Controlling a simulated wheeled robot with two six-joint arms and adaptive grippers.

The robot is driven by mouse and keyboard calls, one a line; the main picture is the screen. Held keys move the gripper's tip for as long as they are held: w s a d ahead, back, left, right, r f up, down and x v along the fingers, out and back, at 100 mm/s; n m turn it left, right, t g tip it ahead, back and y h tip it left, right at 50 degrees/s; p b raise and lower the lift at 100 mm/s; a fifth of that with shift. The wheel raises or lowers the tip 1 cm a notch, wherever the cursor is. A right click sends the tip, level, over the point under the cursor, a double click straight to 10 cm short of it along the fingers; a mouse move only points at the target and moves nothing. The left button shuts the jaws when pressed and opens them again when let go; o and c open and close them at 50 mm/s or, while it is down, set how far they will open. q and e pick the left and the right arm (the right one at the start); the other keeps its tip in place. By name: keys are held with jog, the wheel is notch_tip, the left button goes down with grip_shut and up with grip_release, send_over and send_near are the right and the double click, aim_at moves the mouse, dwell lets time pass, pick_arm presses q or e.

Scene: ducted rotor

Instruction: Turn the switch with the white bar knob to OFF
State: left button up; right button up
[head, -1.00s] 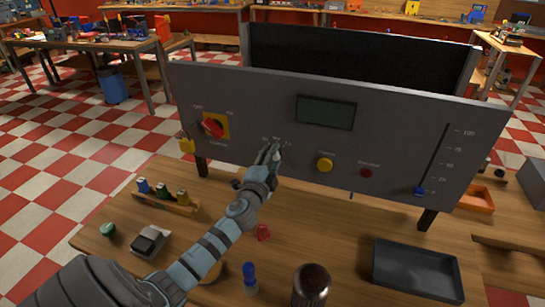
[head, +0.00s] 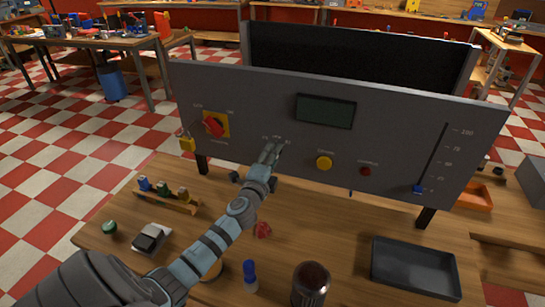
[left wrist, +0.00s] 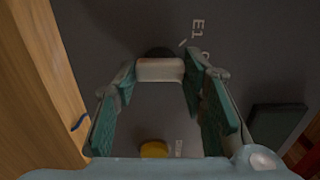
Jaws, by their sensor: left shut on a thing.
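The grey control panel (head: 420,120) stands upright across the table. My left gripper (head: 272,150) is at the panel's left-middle, in front of small white markings, and hides the switch there in the head view. In the left wrist view, the white bar knob (left wrist: 160,70) sits on a dark round base on the panel. The left gripper (left wrist: 160,84) has its two green-padded fingers on either side of the knob's ends, shut on it. The bar lies crosswise between the fingertips. Letters beside it read "E1"; which position it points to cannot be told. My right gripper is not in view.
On the panel are a red rotary switch (head: 213,126) on a yellow plate, a yellow button (head: 324,163), a small red button (head: 365,171), a display (head: 325,111) and a blue slider (head: 417,189). A black tray (head: 415,292) and small parts lie on the table.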

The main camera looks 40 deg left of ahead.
pick_arm(q)
jog(key=o, duration=1.2)
jog(key=shift+w, duration=0.1)
jog(key=shift+c, duration=0.2)
jog(key=v, duration=1.2)
